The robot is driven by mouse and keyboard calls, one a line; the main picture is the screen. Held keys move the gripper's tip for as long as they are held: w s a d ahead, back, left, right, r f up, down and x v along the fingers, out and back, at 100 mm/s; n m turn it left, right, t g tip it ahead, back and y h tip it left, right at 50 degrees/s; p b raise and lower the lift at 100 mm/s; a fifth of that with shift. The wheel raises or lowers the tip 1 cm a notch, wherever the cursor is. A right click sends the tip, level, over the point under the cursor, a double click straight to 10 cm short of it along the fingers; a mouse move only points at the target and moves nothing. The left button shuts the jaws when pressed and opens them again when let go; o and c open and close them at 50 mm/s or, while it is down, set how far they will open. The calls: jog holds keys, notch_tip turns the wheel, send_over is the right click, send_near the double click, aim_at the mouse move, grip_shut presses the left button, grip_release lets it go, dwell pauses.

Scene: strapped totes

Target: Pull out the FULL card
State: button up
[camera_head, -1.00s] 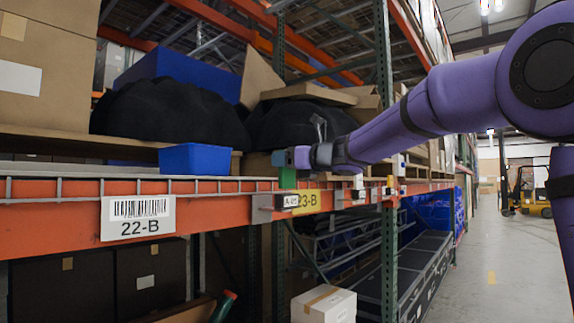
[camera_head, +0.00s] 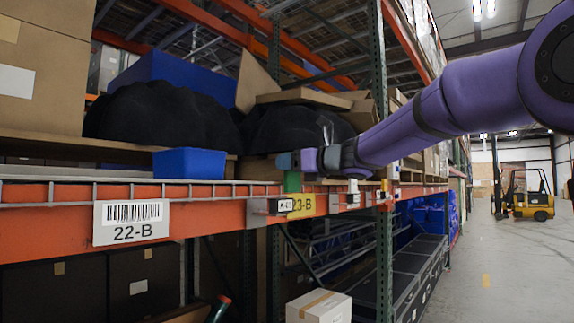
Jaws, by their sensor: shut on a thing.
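A green card (camera_head: 292,182) stands upright just above a small grey holder (camera_head: 262,206) on the front of the orange shelf beam. I cannot read any word on it. My gripper (camera_head: 289,160) reaches in from the right and is shut on the top of the green card. The gripper's fingers hide the card's upper part. The card's lower end shows near the holder's label. I cannot tell if that end is still in the holder or clear of it.
The orange beam (camera_head: 60,215) carries a 22-B label (camera_head: 131,222) and a yellow 23-B label (camera_head: 301,205). A blue bin (camera_head: 190,163) and black covered loads (camera_head: 160,120) sit on the shelf. A white box (camera_head: 319,306) is below. The aisle at right is open, with a forklift (camera_head: 528,200) far off.

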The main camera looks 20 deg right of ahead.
jog(key=v, duration=0.6)
jog(key=shift+s, duration=0.25)
dwell(0.4)
jog(key=shift+d, duration=0.15)
